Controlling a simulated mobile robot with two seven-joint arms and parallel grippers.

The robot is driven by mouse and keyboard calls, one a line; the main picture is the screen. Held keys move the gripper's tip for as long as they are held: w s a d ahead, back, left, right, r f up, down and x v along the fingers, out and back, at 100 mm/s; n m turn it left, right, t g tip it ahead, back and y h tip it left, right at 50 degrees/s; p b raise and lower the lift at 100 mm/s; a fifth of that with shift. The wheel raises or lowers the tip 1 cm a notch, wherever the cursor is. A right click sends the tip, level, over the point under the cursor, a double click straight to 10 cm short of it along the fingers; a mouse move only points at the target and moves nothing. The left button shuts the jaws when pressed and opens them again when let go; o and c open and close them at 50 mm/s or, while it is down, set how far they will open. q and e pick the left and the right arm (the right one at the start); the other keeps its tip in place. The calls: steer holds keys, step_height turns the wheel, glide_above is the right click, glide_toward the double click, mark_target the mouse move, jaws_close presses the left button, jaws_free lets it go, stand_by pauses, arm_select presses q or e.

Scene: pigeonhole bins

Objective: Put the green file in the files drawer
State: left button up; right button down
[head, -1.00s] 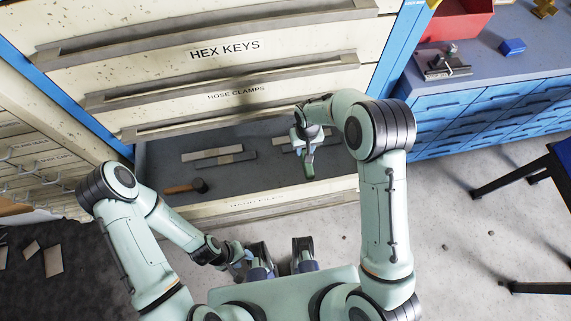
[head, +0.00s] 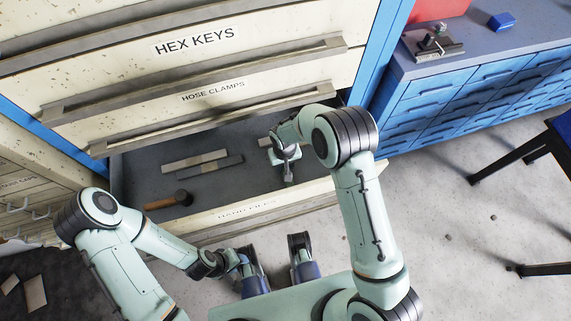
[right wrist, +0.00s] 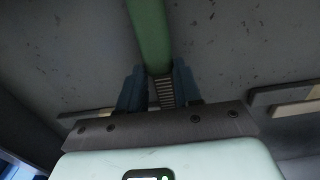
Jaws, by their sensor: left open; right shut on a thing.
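The files drawer (head: 306,206) is pulled open at the bottom of the cabinet, and its front label is partly readable as "FILES". My right gripper (head: 288,172) is over the right part of the open drawer. It is shut on the green file (right wrist: 150,35), whose green handle runs between the fingers in the right wrist view; a small green part also shows in the head view (head: 289,181). Whether the file touches the drawer floor I cannot tell. My left gripper (head: 240,264) is in front of the drawer, low and away from it, its fingertips hard to see.
In the drawer lie flat strips (head: 194,161) and a wooden-handled hammer (head: 168,201) at the left. Closed drawers labelled HEX KEYS (head: 195,42) and HOSE CLAMPS (head: 213,92) stand above.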

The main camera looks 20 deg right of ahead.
steer(key=shift+r, duration=0.1)
steer(key=shift+a, duration=0.1)
steer(key=c, duration=0.8)
jaws_free()
steer(key=shift+r, duration=0.1)
step_height(320, 180, up, 12)
steer(key=shift+f+p, duration=0.1)
steer(key=shift+p, duration=1.05)
